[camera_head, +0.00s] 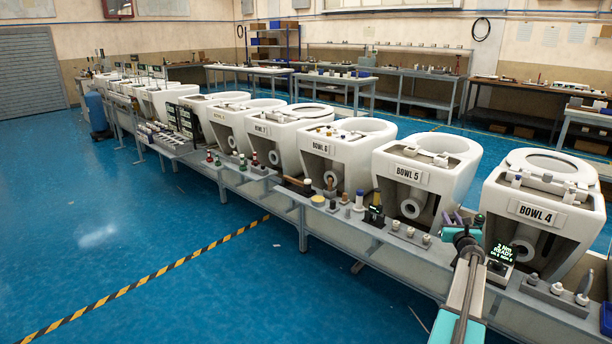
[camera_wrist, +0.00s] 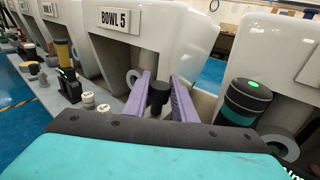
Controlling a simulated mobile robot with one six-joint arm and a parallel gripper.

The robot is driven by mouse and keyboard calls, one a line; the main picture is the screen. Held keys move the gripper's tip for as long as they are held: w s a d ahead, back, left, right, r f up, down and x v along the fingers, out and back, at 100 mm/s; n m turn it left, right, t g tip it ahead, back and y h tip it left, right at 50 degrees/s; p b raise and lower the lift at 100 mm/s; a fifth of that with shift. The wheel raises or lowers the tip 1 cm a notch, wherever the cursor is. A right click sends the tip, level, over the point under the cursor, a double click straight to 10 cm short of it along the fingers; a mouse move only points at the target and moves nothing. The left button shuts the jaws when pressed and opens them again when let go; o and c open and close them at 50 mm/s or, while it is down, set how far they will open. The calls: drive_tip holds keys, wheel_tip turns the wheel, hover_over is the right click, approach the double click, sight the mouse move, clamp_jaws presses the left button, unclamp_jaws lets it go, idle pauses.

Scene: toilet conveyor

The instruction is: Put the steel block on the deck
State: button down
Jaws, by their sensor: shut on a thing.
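My gripper (camera_head: 460,218) is low at the right in the head view, in front of the gap between BOWL 5 (camera_head: 418,182) and BOWL 4 (camera_head: 536,218). In the wrist view its two purple fingers (camera_wrist: 160,92) are closed around a dark, round-topped piece (camera_wrist: 158,96). Only its upper part shows, so I cannot tell for sure that it is the steel block. The front of BOWL 5 (camera_wrist: 128,45) is just beyond the fingers. In the head view, flat tops with small fittings lie at the bowls' near ends; none is labelled as the deck.
A grey rail (camera_head: 400,257) runs before the bowls, carrying small parts. A dark display (camera_head: 500,253) with green text stands right of my gripper. In the wrist view, a black and teal cylinder (camera_wrist: 245,103) with a green light is to the right. Blue floor at left is open.

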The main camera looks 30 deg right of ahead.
sight(451, 217)
wheel_tip(451, 217, up, 14)
drive_tip(key=p, duration=0.8)
drive_tip(key=w+a+f+n+t+y, duration=0.2)
drive_tip(key=w+a+f+n+y, duration=0.15)
drive_tip(key=w+a, duration=1.4)
drive_tip(key=w+a+f+n+t+y, duration=0.1)
drive_tip(key=w+a+y, duration=0.1)
drive_tip(key=a, duration=0.6)
drive_tip(key=w+a+f+n+y, duration=0.2)
drive_tip(key=w+a+y, duration=0.1)
drive_tip(key=a, duration=0.6)
drive_tip(key=w+a+f+n+t+y, duration=0.1)
drive_tip(key=w+a+y, duration=0.1)
drive_tip(key=a, duration=0.6)
drive_tip(key=s+a+f+n+g+y, duration=0.1)
drive_tip(key=s+a+n+y, duration=0.2)
drive_tip(key=a, duration=1)
drive_tip(key=a+f+n+g+y, duration=0.1)
drive_tip(key=a+n+y, duration=0.3)
drive_tip(key=a, duration=0.8)
drive_tip(key=s+a+r+n+g+y, duration=0.2)
drive_tip(key=s+a+n+g+y, duration=0.2)
drive_tip(key=s+a+y, duration=0.3)
drive_tip(key=s+a+g, duration=0.1)
drive_tip(key=s+a, duration=0.3)
drive_tip(key=a, duration=0.2)
drive_tip(key=shift+s+a+g+y+b, duration=0.2)
drive_tip(key=shift+s+g+y+b, duration=0.1)
drive_tip(key=shift+s+y+b, duration=0.05)
